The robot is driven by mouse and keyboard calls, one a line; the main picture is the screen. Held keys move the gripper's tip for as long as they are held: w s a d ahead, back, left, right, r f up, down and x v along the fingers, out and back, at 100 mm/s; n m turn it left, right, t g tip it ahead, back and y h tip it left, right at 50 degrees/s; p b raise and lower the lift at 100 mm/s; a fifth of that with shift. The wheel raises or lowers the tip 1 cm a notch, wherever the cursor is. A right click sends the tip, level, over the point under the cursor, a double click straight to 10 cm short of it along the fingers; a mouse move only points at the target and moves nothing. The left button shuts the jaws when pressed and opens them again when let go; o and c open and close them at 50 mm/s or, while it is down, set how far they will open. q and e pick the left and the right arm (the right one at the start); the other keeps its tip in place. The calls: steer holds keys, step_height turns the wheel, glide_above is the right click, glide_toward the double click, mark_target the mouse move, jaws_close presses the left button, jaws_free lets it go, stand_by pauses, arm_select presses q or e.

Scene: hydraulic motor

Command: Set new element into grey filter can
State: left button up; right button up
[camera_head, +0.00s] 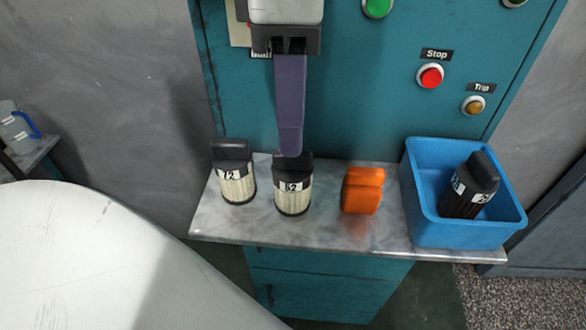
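Two cream pleated filter elements with black handled caps and white number labels stand upright on a grey shelf (330,232). One element (237,189) is at the shelf's left, and the other (292,199) stands to its right, its top partly behind a purple lever. A dark element (468,190) with a similar cap leans inside the blue bin (465,234) at the right. A large white rounded form, likely my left arm, fills the lower left. A dark piece at the left edge may belong to my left gripper; its fingers are not clear. My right gripper is not seen.
The purple lever (290,100) hangs from a grey and black unit on the teal cabinet (355,100). An orange block-like object (362,191) sits between the elements and the bin. Red Stop (430,76), amber Trip (473,105) and green (377,7) buttons are on the cabinet. A blue-handled jug (18,128) is far left.

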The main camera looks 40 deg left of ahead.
mark_target(292, 177)
arm_select(q)
step_height(292, 177, down, 5)
steer(key=shift+r, duration=0.2)
steer(key=shift+c, duration=0.4)
jaws_close()
